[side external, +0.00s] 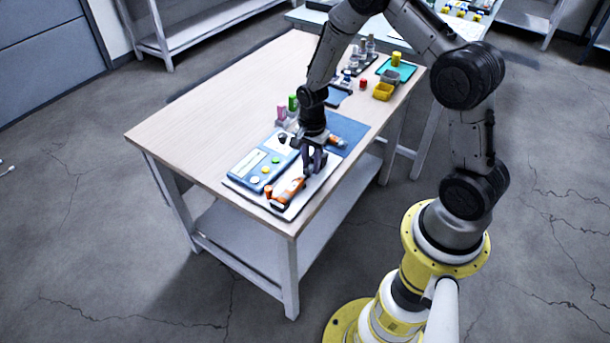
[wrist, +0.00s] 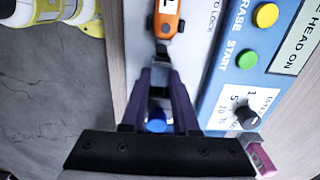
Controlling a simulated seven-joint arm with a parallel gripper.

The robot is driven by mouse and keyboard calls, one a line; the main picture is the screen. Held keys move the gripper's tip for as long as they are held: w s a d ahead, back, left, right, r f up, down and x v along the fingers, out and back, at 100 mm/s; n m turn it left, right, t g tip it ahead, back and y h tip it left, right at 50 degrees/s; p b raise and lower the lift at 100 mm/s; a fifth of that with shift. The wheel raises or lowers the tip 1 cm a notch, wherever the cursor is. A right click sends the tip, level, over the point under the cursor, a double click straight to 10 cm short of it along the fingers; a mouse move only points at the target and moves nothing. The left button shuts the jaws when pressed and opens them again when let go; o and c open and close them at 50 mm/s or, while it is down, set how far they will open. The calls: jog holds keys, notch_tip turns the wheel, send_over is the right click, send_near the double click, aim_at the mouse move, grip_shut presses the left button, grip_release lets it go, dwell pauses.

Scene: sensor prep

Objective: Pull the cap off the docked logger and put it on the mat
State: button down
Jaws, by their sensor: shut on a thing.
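The docked logger is an orange body with a white label (side external: 291,190), lying in the pale dock at the near end of the table. Its orange end also shows in the wrist view (wrist: 168,25), with a dark tip pointing toward my fingers. My gripper (side external: 314,165) is low over the dock, just beyond the logger; in the wrist view its fingers (wrist: 160,80) are close together. They are shut on the cap, which is mostly hidden between them; I cannot tell whether it is still joined to the logger. The blue mat (side external: 352,127) lies just behind my gripper.
A blue control panel (side external: 250,172) with buttons and a knob (wrist: 248,116) adjoins the dock. An orange item with a bluish end (side external: 337,141) is at the mat. The table's left is clear.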

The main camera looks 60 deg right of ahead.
aim_at(311, 166)
jog(key=shift+r, duration=2.7)
